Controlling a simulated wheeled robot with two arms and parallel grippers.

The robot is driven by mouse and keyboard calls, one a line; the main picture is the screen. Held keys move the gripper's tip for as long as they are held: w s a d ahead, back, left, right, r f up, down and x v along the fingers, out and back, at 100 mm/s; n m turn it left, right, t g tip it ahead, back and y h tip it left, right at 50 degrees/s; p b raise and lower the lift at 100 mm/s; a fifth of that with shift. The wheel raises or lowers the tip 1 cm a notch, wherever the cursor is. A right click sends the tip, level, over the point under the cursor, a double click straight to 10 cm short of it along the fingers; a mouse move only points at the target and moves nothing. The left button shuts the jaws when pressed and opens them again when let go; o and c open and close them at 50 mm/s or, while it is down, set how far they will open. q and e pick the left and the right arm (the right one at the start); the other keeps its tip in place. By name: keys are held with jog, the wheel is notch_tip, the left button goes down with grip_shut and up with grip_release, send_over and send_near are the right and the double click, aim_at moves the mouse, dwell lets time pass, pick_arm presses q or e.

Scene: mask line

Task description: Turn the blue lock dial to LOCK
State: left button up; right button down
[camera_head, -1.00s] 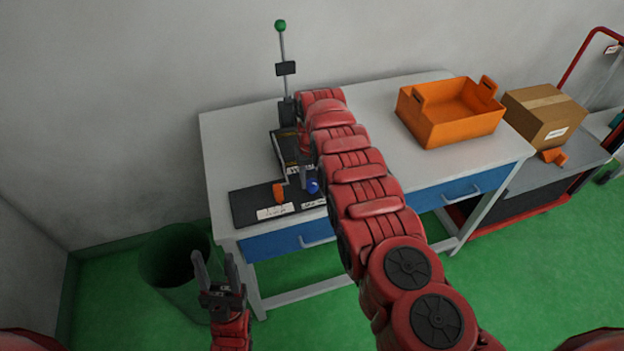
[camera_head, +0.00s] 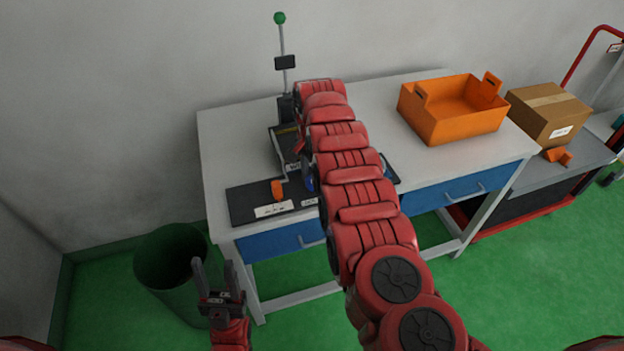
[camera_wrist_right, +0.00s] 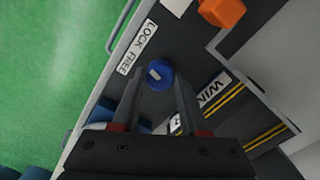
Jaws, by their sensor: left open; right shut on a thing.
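The blue lock dial (camera_wrist_right: 157,75) sits on the dark panel, a round knob with a short white mark. Beside it a white label (camera_wrist_right: 138,47) reads LOCK and FREE; I cannot tell exactly which word the mark points to. My right gripper (camera_wrist_right: 160,84) is shut on the dial, one finger on each side. In the head view only a sliver of the dial (camera_head: 310,184) shows beside my right arm, and the right gripper is hidden. My left gripper (camera_head: 217,272) is open and empty, low at the left, off the table.
An orange handle (camera_head: 277,190) stands on the dark panel (camera_head: 243,205), left of the dial. A green-topped post (camera_head: 281,42) rises behind. An orange crate (camera_head: 450,125) sits on the table's right. A green bin (camera_head: 170,267) stands on the floor beside the left gripper.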

jog(key=m+b, duration=0.2)
jog(key=m, duration=0.1)
jog(key=shift+f, duration=0.1)
jog(key=shift+m+b, duration=0.7)
jog(key=shift+m, duration=0.8)
jog(key=shift+c, duration=2.1)
grip_release()
